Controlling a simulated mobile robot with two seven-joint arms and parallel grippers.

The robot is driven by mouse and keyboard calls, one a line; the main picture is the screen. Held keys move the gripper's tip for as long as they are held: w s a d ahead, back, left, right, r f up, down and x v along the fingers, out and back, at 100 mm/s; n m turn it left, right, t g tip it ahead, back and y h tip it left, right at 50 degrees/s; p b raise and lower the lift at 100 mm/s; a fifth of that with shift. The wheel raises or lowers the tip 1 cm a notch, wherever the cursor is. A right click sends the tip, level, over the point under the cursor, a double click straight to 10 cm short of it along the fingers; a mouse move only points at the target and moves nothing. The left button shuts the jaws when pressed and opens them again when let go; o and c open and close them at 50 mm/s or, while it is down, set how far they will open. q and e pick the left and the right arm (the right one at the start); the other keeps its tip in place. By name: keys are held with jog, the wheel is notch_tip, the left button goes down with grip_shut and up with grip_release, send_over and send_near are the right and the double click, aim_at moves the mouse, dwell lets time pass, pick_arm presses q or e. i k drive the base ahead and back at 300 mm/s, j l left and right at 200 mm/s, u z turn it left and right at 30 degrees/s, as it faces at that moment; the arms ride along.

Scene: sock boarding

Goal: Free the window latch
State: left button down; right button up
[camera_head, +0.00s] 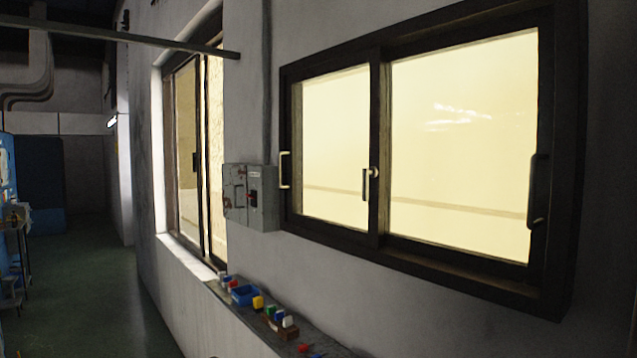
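A dark-framed sliding window (379,225) with two bright panes fills the right of the head view. A small pale latch (373,172) sits on its middle upright, beside a dark pull handle. A pale D-shaped handle (285,170) is on the left side of the frame. A dark handle with a pale lower part (538,205) is on the right side. I cannot tell whether the latch is locked or jammed. Neither of my grippers shows.
A grey electrical box (262,210) is on the wall left of the window. Below, a narrow ledge (325,343) holds a blue bin (244,294) and several small coloured items. A second window (188,150) stands further left. A dark floor (85,290) is open at left.

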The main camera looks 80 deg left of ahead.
aim_at(372, 173)
jog(key=u, duration=2.25)
